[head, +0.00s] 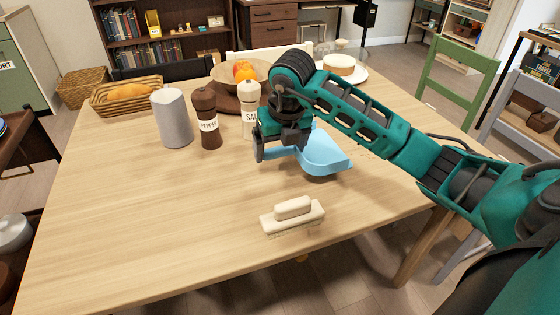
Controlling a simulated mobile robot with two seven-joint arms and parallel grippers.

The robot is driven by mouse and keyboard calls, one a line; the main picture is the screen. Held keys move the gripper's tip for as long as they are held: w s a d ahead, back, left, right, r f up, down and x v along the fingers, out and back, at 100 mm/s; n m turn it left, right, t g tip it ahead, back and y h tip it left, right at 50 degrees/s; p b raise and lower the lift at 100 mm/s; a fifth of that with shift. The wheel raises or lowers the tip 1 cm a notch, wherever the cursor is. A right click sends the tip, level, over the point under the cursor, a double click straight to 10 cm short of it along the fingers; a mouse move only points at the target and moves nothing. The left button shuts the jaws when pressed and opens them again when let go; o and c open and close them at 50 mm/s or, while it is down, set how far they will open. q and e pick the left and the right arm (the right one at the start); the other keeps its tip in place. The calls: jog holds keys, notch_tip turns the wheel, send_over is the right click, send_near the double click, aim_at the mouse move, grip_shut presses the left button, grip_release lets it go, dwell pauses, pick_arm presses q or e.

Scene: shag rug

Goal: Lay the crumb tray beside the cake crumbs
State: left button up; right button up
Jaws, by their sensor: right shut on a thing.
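The crumb tray (325,155) is light blue, with a wide, shallow pan, and is low over the middle right of the wooden table. My right gripper (281,152) is shut on its left end, and the wrist hides part of the tray. I cannot tell whether the tray touches the table. A few tiny specks that may be the cake crumbs (368,152) show just right of the tray, partly behind my right forearm. My left gripper is not in view.
A pale crumb brush (293,216) lies near the front edge. A grey cylinder (172,118), a pepper mill (206,118) and a salt mill (249,108) stand left of my gripper. Behind are a bread basket (126,103), a fruit bowl (228,74) and a cake (340,65). The table's left front is clear.

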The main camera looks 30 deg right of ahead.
jog(key=shift+f+b, duration=0.3)
jog(key=shift+f, duration=1.6)
jog(key=shift+f, duration=0.15)
jog(key=o, duration=0.8)
jog(key=p+v, duration=0.2)
jog(key=v, duration=1)
jog(key=shift+r, duration=0.2)
jog(key=shift+s+f, duration=0.1)
